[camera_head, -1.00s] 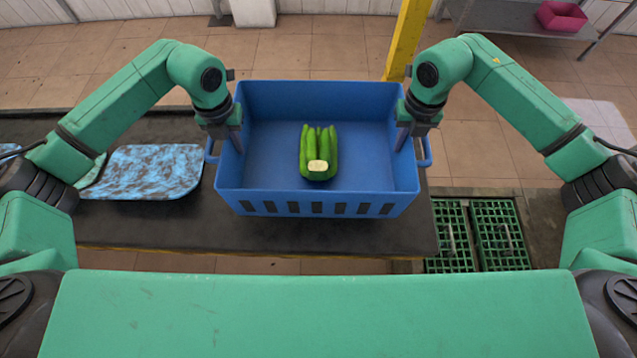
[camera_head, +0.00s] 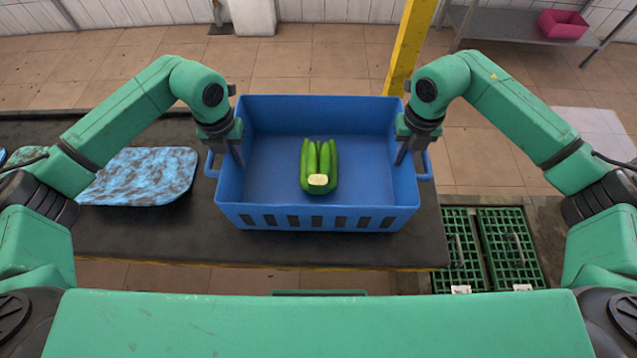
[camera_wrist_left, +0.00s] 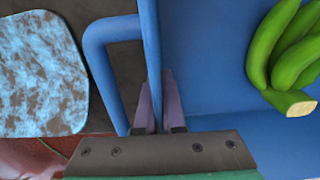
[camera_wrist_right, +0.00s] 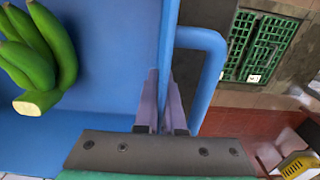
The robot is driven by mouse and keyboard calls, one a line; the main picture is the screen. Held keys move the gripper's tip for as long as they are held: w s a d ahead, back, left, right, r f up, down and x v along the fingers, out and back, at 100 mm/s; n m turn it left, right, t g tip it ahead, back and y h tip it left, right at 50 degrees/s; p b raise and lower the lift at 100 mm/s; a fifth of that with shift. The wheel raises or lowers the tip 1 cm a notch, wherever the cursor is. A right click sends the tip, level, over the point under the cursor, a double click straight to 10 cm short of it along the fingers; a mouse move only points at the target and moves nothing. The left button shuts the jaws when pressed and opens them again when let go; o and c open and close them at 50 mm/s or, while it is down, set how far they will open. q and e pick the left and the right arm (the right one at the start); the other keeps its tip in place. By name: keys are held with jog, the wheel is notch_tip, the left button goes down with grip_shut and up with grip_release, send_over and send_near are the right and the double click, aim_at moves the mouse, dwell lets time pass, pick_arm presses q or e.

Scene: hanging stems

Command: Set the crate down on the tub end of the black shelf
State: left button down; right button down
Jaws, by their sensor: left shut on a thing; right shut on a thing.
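The blue crate (camera_head: 318,218) is level over the right part of the black shelf (camera_head: 150,235), with a bunch of green bananas (camera_head: 319,168) inside. I cannot tell whether its bottom touches the shelf. My left gripper (camera_head: 237,154) is shut on the crate's left wall, beside the loop handle; the left wrist view shows its fingers (camera_wrist_left: 158,105) on both sides of that wall. My right gripper (camera_head: 402,152) is shut on the right wall in the same way, and it shows in the right wrist view (camera_wrist_right: 166,105).
A blue-and-brown mottled pad (camera_head: 140,178) lies on the shelf left of the crate. Green floor grates (camera_head: 485,245) are beyond the shelf's right end. A yellow post (camera_head: 408,48) rises behind the crate. A pink tub (camera_head: 562,24) stands on a grey rack at the back right.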

pick_arm(q)
jog(key=shift+f+b, duration=0.4)
jog(key=shift+f, duration=0.25)
pick_arm(e)
jog(key=shift+f, duration=0.65)
pick_arm(q)
jog(key=c, duration=1.4)
grip_release()
jog(key=shift+f, duration=0.25)
jog(key=shift+c, duration=0.2)
pick_arm(e)
jog(key=c, duration=1.4)
grip_release()
jog(key=shift+f, duration=0.2)
jog(key=shift+c, duration=0.2)
pick_arm(q)
jog(key=o, duration=0.4)
jog(key=shift+r, duration=0.2)
pick_arm(e)
jog(key=o, duration=0.4)
jog(key=shift+r, duration=0.2)
pick_arm(q)
jog(key=shift+s, duration=0.1)
pick_arm(e)
jog(key=shift+s, duration=0.1)
